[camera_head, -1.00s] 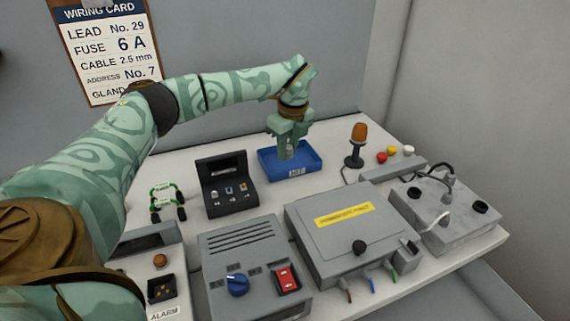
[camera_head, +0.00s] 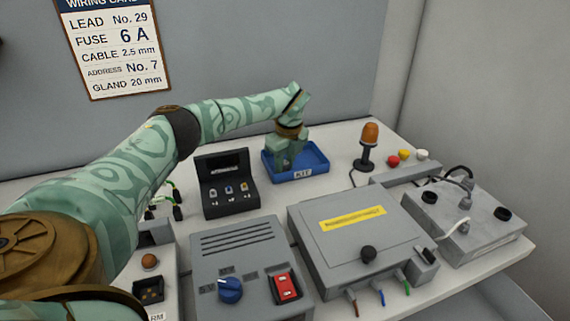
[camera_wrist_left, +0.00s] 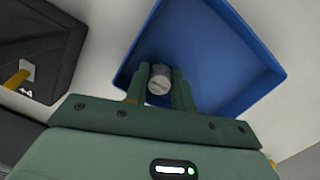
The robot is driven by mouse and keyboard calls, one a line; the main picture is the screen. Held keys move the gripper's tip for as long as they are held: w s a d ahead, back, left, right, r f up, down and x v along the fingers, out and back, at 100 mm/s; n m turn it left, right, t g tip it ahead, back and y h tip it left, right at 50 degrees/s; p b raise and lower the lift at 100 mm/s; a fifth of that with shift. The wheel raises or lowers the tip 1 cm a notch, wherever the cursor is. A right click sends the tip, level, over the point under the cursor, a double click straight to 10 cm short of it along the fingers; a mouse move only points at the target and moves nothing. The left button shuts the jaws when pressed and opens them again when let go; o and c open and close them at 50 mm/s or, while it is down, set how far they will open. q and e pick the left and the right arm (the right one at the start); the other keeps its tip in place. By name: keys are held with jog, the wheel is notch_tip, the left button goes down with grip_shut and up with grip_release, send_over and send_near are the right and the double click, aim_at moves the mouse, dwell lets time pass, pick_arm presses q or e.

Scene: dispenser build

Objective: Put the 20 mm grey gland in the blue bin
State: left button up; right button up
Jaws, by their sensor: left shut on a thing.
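The blue bin (camera_head: 318,160), labelled KIT, stands at the back of the bench in the head view. My left gripper (camera_head: 287,163) reaches down into its left part. In the left wrist view the left gripper (camera_wrist_left: 160,90) is shut on the grey gland (camera_wrist_left: 160,79), a short round grey piece. The gland is over the floor of the blue bin (camera_wrist_left: 225,50), near one corner; I cannot tell if it touches the floor. The fingers hide the gland in the head view. My right gripper is not in view.
A black case with small fuses (camera_head: 226,186) stands left of the bin. A beacon with an orange dome (camera_head: 369,140) stands to the right. A grey enclosure (camera_head: 350,235) and a box with a blue knob (camera_head: 238,262) are in front. A wiring card (camera_head: 115,50) hangs behind.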

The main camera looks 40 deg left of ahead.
aim_at(288, 169)
pick_arm(q)
jog(key=shift+f, duration=0.15)
jog(key=o, duration=0.9)
jog(key=shift+o, duration=0.2)
jog(key=shift+r, duration=0.2)
notch_tip(288, 169, up, 12)
jog(key=d+p, duration=0.1)
jog(key=p, duration=0.3)
jog(key=shift+d, duration=0.2)
